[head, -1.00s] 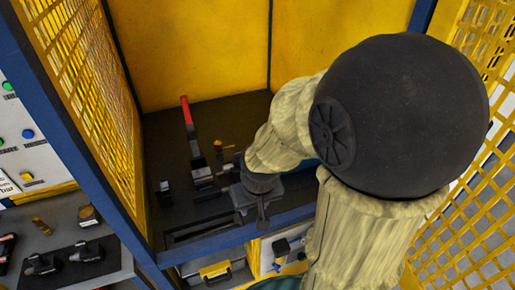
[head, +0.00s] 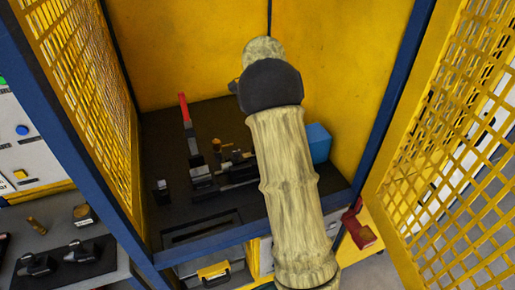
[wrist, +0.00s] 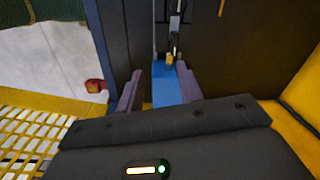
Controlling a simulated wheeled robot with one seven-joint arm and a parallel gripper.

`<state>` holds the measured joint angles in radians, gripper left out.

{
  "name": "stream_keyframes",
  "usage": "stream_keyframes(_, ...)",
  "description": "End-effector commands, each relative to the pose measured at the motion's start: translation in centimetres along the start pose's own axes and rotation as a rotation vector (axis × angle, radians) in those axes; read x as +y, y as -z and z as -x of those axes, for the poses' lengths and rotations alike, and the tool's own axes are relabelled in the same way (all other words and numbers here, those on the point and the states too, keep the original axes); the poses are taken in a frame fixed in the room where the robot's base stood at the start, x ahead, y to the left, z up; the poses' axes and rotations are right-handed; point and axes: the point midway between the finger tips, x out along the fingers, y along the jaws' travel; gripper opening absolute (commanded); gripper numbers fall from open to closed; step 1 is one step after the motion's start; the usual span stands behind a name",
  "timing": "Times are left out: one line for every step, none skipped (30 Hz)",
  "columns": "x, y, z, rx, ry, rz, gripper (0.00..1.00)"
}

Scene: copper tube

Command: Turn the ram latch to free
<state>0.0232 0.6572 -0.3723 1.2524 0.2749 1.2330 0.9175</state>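The bench mechanism (head: 205,181) stands on the dark cabinet floor, with a short orange-brown knob (head: 217,146) and a long red-handled lever (head: 184,110). I cannot tell which part is the ram latch. In the wrist view, a small brass-coloured piece (wrist: 169,60) sits on the grey rail, beyond my fingertips. My gripper (wrist: 160,84) has its two purple-grey fingers apart, with a blue box (wrist: 165,92) showing between them. I see no grip on it. In the head view my arm hides most of the gripper and part of the mechanism's right side.
The blue box (head: 318,143) is at the cabinet's right side. Yellow mesh panels (head: 440,160) and blue posts (head: 395,100) bound the opening. A red item (head: 361,226) is at the front right edge. A grey side bench (head: 50,245) holds tools at lower left.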

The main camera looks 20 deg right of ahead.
Motion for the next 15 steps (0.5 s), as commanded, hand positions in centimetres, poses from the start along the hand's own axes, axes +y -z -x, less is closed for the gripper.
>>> stream_keyframes(-0.9, 0.8, -0.3, 0.004, -0.01, -0.049, 0.36)
stream_keyframes(-1.4, 1.1, -0.2, 0.005, -0.015, -0.079, 0.36)
stream_keyframes(-2.0, 1.4, -0.2, 0.005, -0.023, -0.116, 0.36)
stream_keyframes(-2.4, 1.6, -0.2, 0.007, -0.028, -0.141, 0.36)
stream_keyframes(-2.7, 1.7, -0.1, 0.008, -0.032, -0.163, 0.36)
stream_keyframes(-3.1, 1.8, -0.1, 0.009, -0.039, -0.189, 0.36)
stream_keyframes(-3.3, 1.9, -0.1, 0.01, -0.044, -0.206, 0.36)
stream_keyframes(-3.5, 2.0, -0.1, 0.012, -0.047, -0.22, 0.36)
stream_keyframes(-3.7, 2.0, 0.0, 0.013, -0.051, -0.234, 0.36)
stream_keyframes(-3.8, 2.0, 0.0, 0.013, -0.053, -0.242, 0.36)
stream_keyframes(-3.9, 2.0, 0.0, 0.013, -0.054, -0.248, 0.36)
stream_keyframes(-3.9, 2.0, 0.0, 0.013, -0.056, -0.252, 0.36)
stream_keyframes(-3.9, 2.0, 0.1, 0.012, -0.057, -0.254, 0.36)
stream_keyframes(-3.9, 1.9, 0.1, 0.012, -0.057, -0.255, 0.36)
stream_keyframes(-3.9, 1.9, 0.1, 0.012, -0.057, -0.255, 0.36)
